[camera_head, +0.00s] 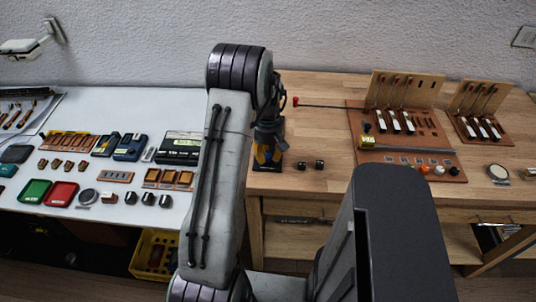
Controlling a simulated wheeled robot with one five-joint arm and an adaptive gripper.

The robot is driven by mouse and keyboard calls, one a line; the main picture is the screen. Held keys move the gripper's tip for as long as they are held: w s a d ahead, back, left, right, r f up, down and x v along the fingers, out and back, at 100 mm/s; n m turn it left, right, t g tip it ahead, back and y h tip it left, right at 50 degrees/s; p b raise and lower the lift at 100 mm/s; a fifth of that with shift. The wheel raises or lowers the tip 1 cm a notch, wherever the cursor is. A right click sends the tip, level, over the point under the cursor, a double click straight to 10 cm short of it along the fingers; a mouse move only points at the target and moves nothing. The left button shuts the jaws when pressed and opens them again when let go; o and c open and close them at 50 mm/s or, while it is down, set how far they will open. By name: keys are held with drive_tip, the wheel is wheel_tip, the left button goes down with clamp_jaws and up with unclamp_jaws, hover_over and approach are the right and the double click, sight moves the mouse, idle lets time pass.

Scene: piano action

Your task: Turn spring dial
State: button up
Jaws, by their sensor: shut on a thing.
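My gripper (268,148) points down at the left end of the wooden bench, just right of my raised arm. It is shut on a small device with a dark base (270,167) and yellow and blue parts around it. The gripper covers most of this device, so I cannot make out a dial face or its setting. I cannot tell for sure that it is the spring dial. Two small dark knobs or blocks (311,165) stand on the bench just right of the gripper, apart from it.
A thin rod with a red tip (296,102) lies behind, reaching right to a piano action model (354,120). A second model (466,130) stands farther right. The white table (110,213) holds several tools and trays. Bare wood (315,140) lies between gripper and model.

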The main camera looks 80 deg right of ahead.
sight(268, 154)
clamp_jaws()
drive_tip(key=shift+f+m+b, duration=0.1)
drive_tip(key=shift+m+b, duration=0.35)
drive_tip(key=shift+m, duration=0.85)
drive_tip(key=o, duration=0.7)
unclamp_jaws()
drive_tip(key=shift+o, duration=0.2)
wheel_tip(268, 154, up, 12)
